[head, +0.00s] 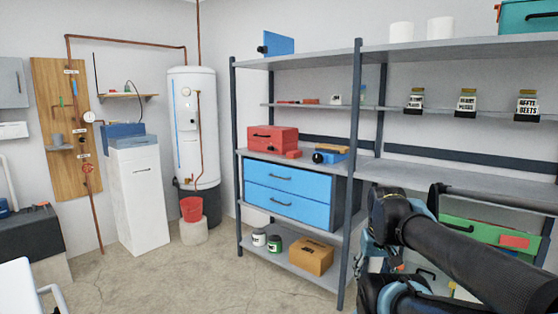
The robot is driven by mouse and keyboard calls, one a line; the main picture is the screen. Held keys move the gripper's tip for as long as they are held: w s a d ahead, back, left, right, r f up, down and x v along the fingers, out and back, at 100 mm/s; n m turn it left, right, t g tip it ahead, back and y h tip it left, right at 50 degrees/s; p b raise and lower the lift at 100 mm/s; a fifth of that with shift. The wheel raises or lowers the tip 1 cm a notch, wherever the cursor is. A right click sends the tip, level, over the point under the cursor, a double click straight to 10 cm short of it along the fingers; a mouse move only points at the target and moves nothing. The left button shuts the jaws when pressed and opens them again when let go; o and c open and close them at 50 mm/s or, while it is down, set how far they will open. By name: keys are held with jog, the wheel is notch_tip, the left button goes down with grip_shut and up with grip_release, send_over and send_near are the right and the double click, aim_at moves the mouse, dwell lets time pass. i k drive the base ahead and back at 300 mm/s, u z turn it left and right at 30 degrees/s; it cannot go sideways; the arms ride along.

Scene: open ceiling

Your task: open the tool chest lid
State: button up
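No object is labelled as the tool chest, and I cannot tell for certain which one it is. A red box (272,139) with a dark handle on its front sits on the middle shelf and looks closed. Just below it is a blue chest (289,189) with two drawers, both shut, each with a dark handle. A dark chest-like box (30,235) stands at the far left, partly cut off by the picture edge. My arm fills the lower right, in front of the shelving. My gripper cannot be made out in this view.
The metal shelving (350,190) spans the right side, its upright close to my arm. A green item (480,229) is partly hidden behind my arm. A cardboard box (311,257) sits on the bottom shelf. A white cabinet (139,195) stands at left. The middle floor (190,275) is clear.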

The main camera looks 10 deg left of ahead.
aim_at(281, 135)
jog(key=u, duration=0.5)
jog(key=i, duration=1.25)
jog(key=z, duration=0.35)
